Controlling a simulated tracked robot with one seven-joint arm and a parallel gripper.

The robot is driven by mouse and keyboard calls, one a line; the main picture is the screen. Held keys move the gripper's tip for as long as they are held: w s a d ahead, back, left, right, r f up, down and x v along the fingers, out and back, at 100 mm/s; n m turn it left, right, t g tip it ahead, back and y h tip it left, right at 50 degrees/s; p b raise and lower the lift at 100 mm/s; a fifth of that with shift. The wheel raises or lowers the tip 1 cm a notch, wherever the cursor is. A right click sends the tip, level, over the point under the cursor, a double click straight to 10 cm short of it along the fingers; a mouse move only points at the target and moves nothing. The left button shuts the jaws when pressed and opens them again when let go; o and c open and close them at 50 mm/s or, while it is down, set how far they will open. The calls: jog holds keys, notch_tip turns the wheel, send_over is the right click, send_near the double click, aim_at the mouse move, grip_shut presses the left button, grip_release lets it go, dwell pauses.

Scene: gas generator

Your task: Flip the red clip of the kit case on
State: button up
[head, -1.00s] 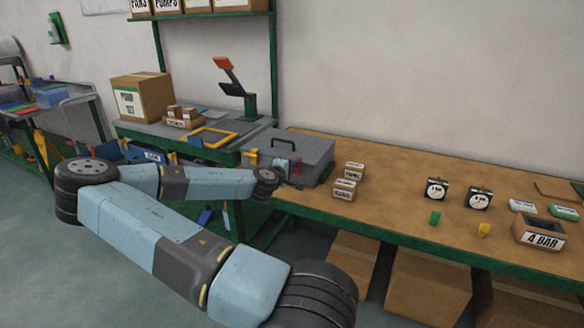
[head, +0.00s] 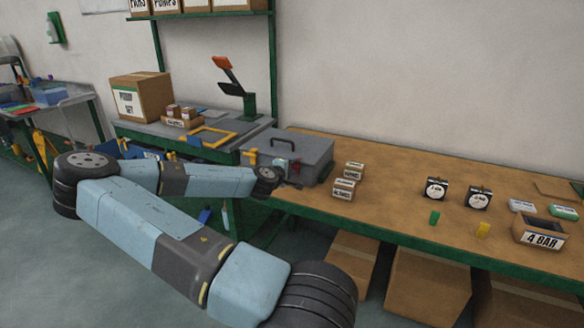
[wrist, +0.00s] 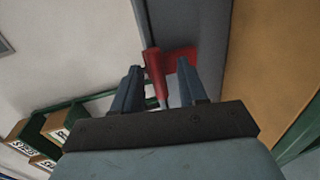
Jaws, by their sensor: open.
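The grey kit case (head: 306,150) with a dark handle stands at the left end of the brown bench. In the wrist view its grey side (wrist: 188,22) fills the top centre. The red clip (wrist: 155,75) is on that side, and it shows as a small red spot in the head view (head: 297,165). My gripper (wrist: 158,82) is open, with one blue finger on each side of the red clip's upright part. I cannot tell whether the fingers touch it. In the head view my gripper is mostly hidden behind my wrist and close to the case's front.
Small labelled boxes (head: 346,180) stand right of the case. Two black gauges (head: 437,190), a green block (head: 434,217) and a yellow block (head: 483,230) are further right. A yellow frame (head: 207,137) lies on the grey bench at left. The bench's middle is mostly clear.

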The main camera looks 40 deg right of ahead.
jog(key=v, duration=1.3)
jog(key=shift+s+a, duration=0.2)
jog(key=shift+a, duration=0.1)
